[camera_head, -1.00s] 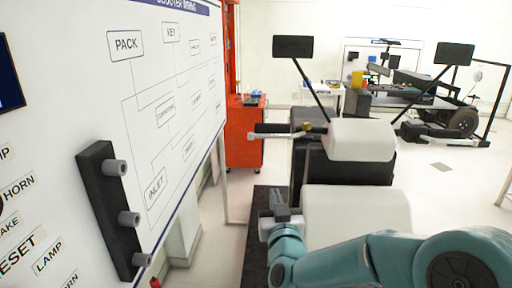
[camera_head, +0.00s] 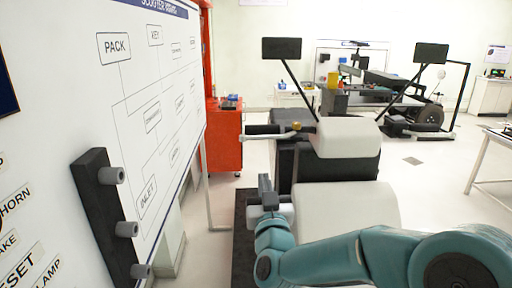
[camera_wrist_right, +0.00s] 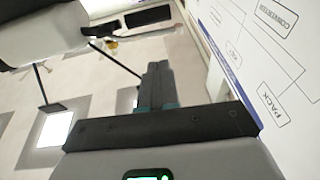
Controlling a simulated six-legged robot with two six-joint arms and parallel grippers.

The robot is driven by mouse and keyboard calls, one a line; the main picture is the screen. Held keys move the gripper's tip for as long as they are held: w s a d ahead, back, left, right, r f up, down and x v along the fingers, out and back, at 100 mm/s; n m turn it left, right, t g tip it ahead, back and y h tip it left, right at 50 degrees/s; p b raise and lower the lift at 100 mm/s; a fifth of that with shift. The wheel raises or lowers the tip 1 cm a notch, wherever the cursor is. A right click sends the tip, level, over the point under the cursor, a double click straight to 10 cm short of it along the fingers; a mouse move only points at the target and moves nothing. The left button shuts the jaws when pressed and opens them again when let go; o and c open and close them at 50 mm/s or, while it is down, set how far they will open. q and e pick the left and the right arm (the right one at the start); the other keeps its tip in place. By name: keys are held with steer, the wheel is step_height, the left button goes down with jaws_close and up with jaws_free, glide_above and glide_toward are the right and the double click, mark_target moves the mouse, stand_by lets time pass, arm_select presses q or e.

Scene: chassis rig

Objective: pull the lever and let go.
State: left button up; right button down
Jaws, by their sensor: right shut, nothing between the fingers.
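A pale lever (camera_head: 268,136) with a small brass-coloured knob (camera_head: 296,126) sits beside a dark handlebar grip (camera_head: 262,129) in the middle of the head view. The lever points left. In the right wrist view the lever (camera_wrist_right: 98,46) is small, at the upper left by the dark grip. My right gripper (camera_head: 265,184) is below and nearer than the lever in the head view, clear of it. Its dark fingers (camera_wrist_right: 157,82) are together and empty, pointing up in the wrist view. My left gripper is out of view.
A white wiring board (camera_head: 85,90) stands close on the left, with a black bar of grey pegs (camera_head: 105,215) on it. A white padded block (camera_head: 345,205) lies near my right arm. A red cabinet (camera_head: 224,140) stands behind. Open floor lies to the right.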

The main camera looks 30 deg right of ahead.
mark_target(257, 138)
steer(key=p+x, duration=0.5)
steer(key=x, duration=0.7)
steer(key=shift+w+d+r+p, duration=0.15)
steer(key=shift+w+r+p, duration=0.15)
steer(key=shift+p, duration=0.1)
steer(key=shift+w+d, duration=0.3)
steer(key=shift+w, duration=0.25)
steer(key=shift+w+f, duration=0.1)
steer(key=w+m+g+h, duration=0.1)
steer(key=w+m+g+h+b, duration=0.1)
steer(key=w+h, duration=0.1)
steer(key=shift+w+d+m+g+h, duration=0.25)
steer(key=shift+w+m+g+h, duration=0.05)
steer(key=shift+w, duration=0.05)
steer(key=shift+w+b, duration=0.1)
steer(key=shift+b, duration=0.2)
steer(key=shift+r, duration=0.25)
